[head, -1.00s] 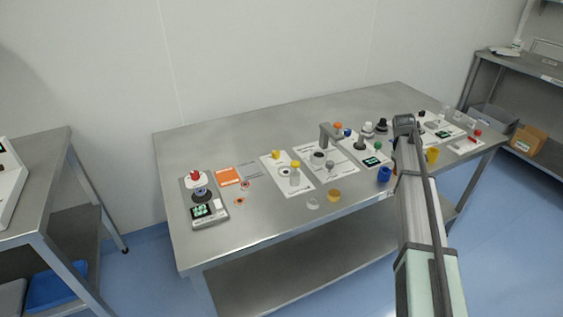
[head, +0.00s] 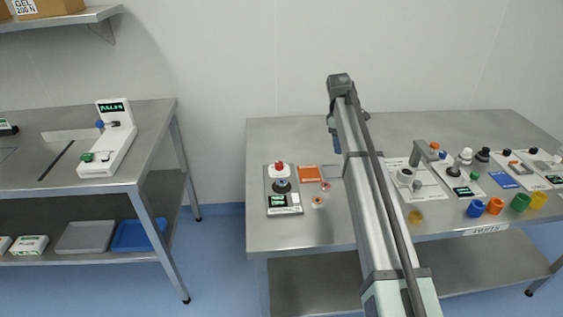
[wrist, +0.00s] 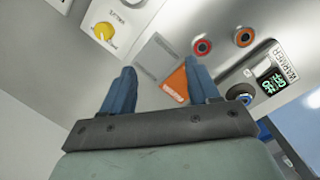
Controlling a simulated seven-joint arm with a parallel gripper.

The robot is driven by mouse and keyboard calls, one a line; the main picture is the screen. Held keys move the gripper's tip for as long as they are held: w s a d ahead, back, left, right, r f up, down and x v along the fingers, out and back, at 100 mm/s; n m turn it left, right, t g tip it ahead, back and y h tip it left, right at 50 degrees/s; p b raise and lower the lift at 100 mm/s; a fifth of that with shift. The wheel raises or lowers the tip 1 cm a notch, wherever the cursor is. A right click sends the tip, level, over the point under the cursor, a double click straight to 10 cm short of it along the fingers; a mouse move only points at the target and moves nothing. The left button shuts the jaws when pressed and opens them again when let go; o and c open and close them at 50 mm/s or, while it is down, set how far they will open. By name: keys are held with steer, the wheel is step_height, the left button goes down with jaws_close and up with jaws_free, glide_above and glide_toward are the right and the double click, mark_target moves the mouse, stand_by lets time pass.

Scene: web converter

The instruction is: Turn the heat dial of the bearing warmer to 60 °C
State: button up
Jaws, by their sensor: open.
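The bearing warmer (head: 270,208) stands at the table's left end in the head view. It has a green-lit display (head: 278,200), a dark round part with a blue ring, and a red top (head: 279,167). The warmer also shows at the right of the wrist view (wrist: 288,64), with its lettering and display (wrist: 270,82) upside down; the digits are too small to read surely. I cannot pick out the heat dial or its setting. My gripper (wrist: 159,75) is open with nothing between its blue fingers. It is above the table, apart from the warmer, which lies to its right in the wrist view.
A panel with a yellow knob (wrist: 104,31) is upper left in the wrist view. Several cups and devices crowd the table's right side. A separate bench (head: 150,150) stands left, beyond a gap.

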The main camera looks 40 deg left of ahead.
mark_target(280, 163)
steer(key=s+a+r+n+g+y, duration=0.1)
steer(key=s+a+n, duration=0.1)
steer(key=s+a, duration=0.5)
steer(key=s+a+r+n+y, duration=0.1)
steer(key=s+a+n, duration=0.2)
steer(key=a, duration=0.9)
steer(key=f, duration=1.3)
steer(key=shift+s+d+f, duration=0.2)
steer(key=shift+f, duration=0.05)
steer(key=c, duration=1)
steer(key=shift+c, duration=0.2)
